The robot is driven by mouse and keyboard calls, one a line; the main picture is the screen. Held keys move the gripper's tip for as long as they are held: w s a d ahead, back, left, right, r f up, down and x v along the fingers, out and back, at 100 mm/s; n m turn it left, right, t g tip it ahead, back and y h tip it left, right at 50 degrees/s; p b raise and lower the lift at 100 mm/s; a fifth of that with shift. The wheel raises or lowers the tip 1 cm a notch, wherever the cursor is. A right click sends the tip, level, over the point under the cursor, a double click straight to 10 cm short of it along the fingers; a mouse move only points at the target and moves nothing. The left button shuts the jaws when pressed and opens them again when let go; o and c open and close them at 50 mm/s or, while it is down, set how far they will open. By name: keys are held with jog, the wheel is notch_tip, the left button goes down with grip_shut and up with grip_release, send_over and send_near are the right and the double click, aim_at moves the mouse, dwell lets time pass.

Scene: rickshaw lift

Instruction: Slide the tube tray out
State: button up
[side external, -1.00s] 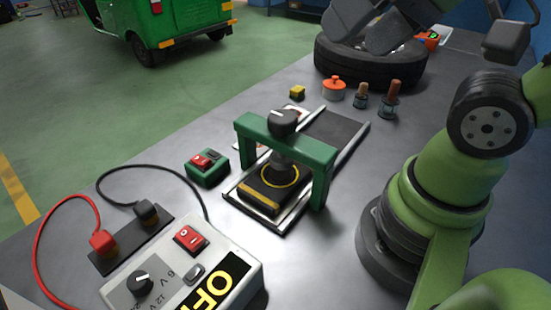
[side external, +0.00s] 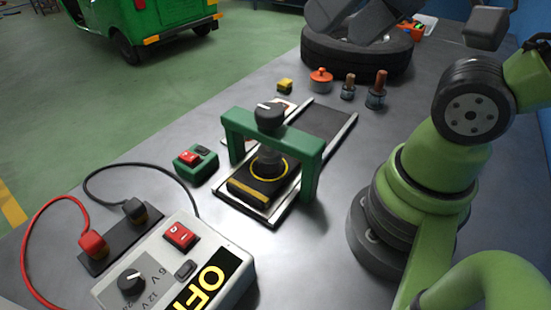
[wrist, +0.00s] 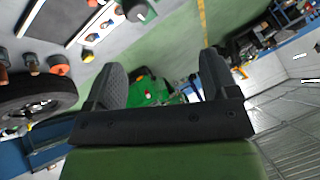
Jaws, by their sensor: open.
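The tray (side external: 240,206) is a flat, pale-edged frame lying between rails under a green press frame (side external: 238,122). A black block with a yellow stripe and yellow ring (side external: 258,188) sits on it. The press's dark foot (side external: 268,162) is over the ring; I cannot tell whether it touches. A black knob (side external: 270,117) tops the press. My gripper (side external: 348,35) is high at the back, above the tyre and far from the tray. In the wrist view its two grey fingers (wrist: 163,78) are wide apart with nothing between them.
A black tyre (side external: 355,62) lies behind the rails. An orange pot (side external: 321,80), a yellow block (side external: 285,86) and two brown-topped posts (side external: 376,92) stand nearby. A red-switch green box (side external: 195,164) is left of the press. A power unit (side external: 185,265) with cables stands in front.

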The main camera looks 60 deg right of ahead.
jog(key=shift+r, duration=0.1)
jog(key=c, duration=0.4)
jog(key=shift+r, duration=0.3)
jog(key=shift+c, duration=0.7)
notch_tip(320, 180, up, 5)
jog(key=w+d+f+n+g+h, duration=0.1)
jog(key=w+d+n+g, duration=0.1)
jog(key=w+d+g, duration=0.75)
jog(key=f, duration=1)
jog(key=w+f+t, duration=0.1)
jog(key=f, duration=1)
jog(key=w+d+f+t, duration=0.1)
jog(key=f, duration=1)
jog(key=shift+w+f, duration=0.1)
